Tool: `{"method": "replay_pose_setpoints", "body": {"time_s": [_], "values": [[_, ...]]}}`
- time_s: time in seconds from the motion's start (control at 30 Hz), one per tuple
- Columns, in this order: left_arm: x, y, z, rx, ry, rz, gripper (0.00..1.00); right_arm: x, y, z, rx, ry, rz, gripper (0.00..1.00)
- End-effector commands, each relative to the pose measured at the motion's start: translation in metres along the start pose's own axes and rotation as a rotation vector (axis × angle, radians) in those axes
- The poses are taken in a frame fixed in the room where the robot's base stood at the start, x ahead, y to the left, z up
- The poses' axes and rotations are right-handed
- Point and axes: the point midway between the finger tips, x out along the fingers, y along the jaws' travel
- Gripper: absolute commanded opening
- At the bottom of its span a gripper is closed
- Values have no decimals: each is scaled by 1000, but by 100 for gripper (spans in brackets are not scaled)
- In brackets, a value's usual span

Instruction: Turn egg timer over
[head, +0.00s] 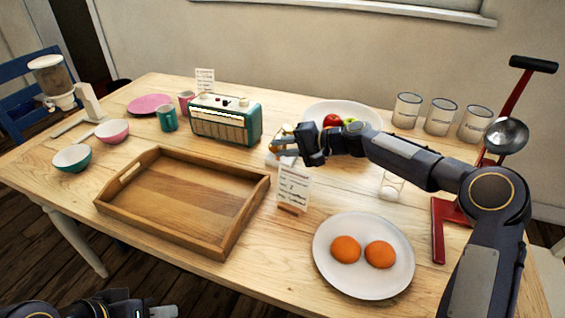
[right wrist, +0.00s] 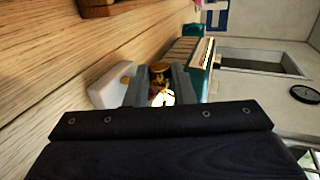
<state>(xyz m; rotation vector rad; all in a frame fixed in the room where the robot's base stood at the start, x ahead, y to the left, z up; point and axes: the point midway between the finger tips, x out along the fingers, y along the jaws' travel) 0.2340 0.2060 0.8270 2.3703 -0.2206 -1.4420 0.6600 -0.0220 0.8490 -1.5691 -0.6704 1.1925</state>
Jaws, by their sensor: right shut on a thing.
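A small gold-capped thing, which looks like the egg timer (right wrist: 160,72), is between the fingers of my right gripper (right wrist: 160,90) in the right wrist view. A little purple and a bright white spot show below its cap; the fingers hide much of it. In the head view my right gripper (head: 284,143) reaches left over the table, shut on this thing, just above a small white block (head: 283,161). I cannot tell whether the thing touches the block. My left gripper (head: 163,312) shows only partly at the bottom edge, away from the table things.
A teal radio (head: 226,119) stands left of the right gripper, and a white card on a stand (head: 293,188) stands in front. A fruit bowl (head: 368,116) is behind, a plate (head: 330,274) in front right. The wooden tray (head: 245,214) is empty.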

Motion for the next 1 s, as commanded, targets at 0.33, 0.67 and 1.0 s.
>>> {"method": "replay_pose_setpoints", "body": {"time_s": [0.33, 0.67, 1.0], "values": [[25, -12, 13, 0, 0, 0, 36, 0, 4, -1, 0, 3, -89, 0], [25, -11, 12, 0, 1, 0, 36, 0, 2, -1, 0, 2, -94, 0], [25, -11, 12, 0, 0, 0, 36, 0, 2, 0, 0, 1, -93, 44]]}}
